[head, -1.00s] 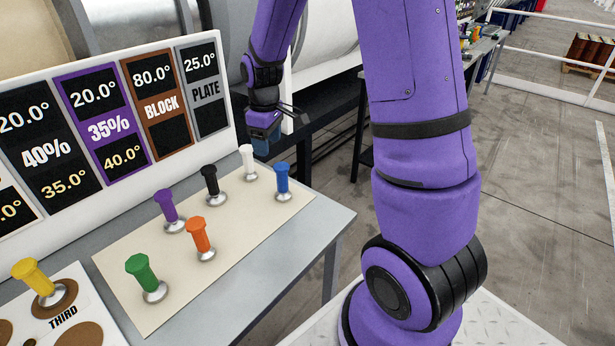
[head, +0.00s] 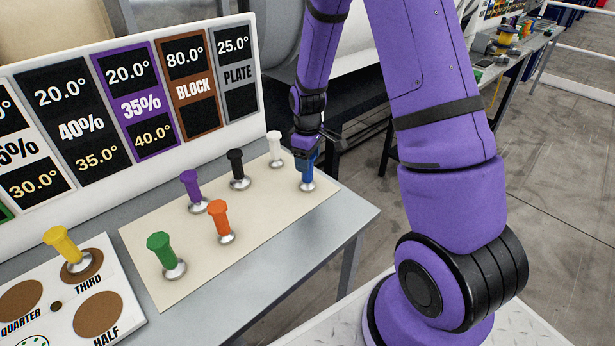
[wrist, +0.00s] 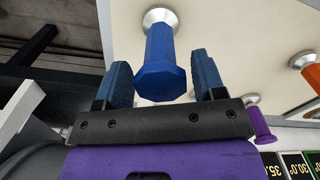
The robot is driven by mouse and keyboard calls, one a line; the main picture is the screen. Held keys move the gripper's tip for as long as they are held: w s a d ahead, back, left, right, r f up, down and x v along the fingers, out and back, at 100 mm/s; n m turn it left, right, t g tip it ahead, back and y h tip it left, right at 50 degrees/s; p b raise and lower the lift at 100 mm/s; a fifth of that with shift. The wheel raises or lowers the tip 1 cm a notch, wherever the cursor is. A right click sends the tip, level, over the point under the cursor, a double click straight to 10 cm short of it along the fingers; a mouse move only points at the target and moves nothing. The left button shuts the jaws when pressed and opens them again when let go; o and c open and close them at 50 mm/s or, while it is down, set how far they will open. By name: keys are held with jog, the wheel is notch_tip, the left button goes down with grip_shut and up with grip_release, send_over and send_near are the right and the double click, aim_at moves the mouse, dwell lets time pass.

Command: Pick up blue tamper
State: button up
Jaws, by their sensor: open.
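The blue tamper (head: 307,182) stands upright on its silver base at the right end of the cream mat (head: 262,235). In the wrist view, the blue tamper (wrist: 160,62) has its handle reaching toward the space between my two blue finger pads. My gripper (wrist: 160,80) is open, with one finger on each side of the handle and a visible gap on both sides. In the head view, my gripper (head: 306,158) is right at the top of the blue tamper and partly hides its handle.
White (head: 274,148), black (head: 237,168), purple (head: 191,188), orange (head: 219,220) and green (head: 165,255) tampers stand on the mat left of the blue one. A yellow tamper (head: 66,248) stands on a white board. A sign panel (head: 150,90) rises behind. The table's right edge is close.

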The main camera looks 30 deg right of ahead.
jog(key=shift+f, duration=1.45)
jog(key=c, duration=0.8)
jog(key=shift+r, duration=0.1)
